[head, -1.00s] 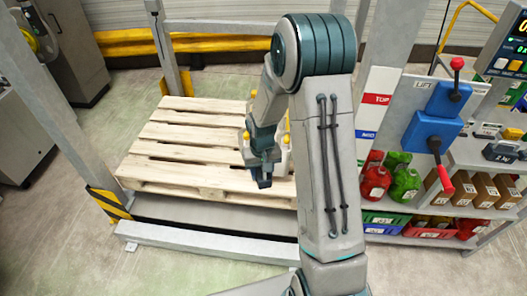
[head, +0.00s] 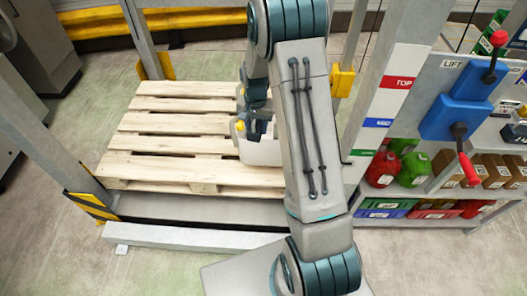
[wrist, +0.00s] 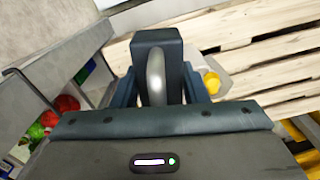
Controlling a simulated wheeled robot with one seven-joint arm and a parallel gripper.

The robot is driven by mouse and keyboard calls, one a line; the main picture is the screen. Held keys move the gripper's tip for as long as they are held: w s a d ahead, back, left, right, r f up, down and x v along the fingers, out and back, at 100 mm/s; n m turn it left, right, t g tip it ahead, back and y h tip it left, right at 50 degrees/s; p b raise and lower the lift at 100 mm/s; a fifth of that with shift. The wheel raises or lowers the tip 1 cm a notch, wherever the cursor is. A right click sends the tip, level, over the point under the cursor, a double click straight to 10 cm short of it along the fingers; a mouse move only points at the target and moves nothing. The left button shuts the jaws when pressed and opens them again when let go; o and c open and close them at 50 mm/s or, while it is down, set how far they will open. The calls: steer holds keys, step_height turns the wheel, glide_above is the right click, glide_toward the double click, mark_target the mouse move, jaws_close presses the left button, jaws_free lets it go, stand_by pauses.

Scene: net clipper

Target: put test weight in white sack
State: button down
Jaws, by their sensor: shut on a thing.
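The test weight (wrist: 157,50) is a dark block with a pale curved handle. It sits between the fingers of my gripper (wrist: 160,92) in the wrist view, and the gripper is shut on it. In the head view my gripper (head: 257,118) is partly hidden by my arm and appears over the white sack (head: 260,153). The sack stands on the pallet's right part and has yellow loops at its corners. It also shows in the wrist view (wrist: 221,64), largely hidden behind the weight and gripper. I cannot tell whether the weight is directly above its opening.
The wooden pallet (head: 165,145) is mostly bare on its left. Grey posts (head: 50,125) frame it. A shelf at right holds red and green jugs (head: 412,168), brown boxes (head: 490,172) and coloured bins (head: 385,212). A blue lift lever box (head: 455,118) is mounted there.

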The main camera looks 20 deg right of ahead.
steer(key=w+d+f+m+b, duration=0.3)
steer(key=w+d+m+b, duration=0.3)
steer(key=w+m+b, duration=0.5)
steer(key=w+d+f+m+b, duration=0.4)
steer(key=w+d+m+b, duration=0.2)
steer(key=m+b, duration=0.75)
steer(key=f+b, duration=0.4)
steer(key=f, duration=0.6)
steer(key=w+a+f+b, duration=0.1)
steer(key=f+b, duration=0.3)
steer(key=f, duration=0.7)
steer(key=w+a+f+b, duration=0.1)
steer(key=f+b, duration=0.3)
steer(key=f, duration=0.6)
steer(key=shift+w+a+f, duration=0.15)
steer(key=shift+w+f, duration=0.05)
steer(key=shift+f, duration=0.15)
steer(key=c, duration=1.2)
jaws_free()
steer(key=shift+f, duration=0.25)
steer(key=o, duration=0.4)
steer(key=shift+s, duration=0.1)
steer(key=shift+c, duration=0.2)
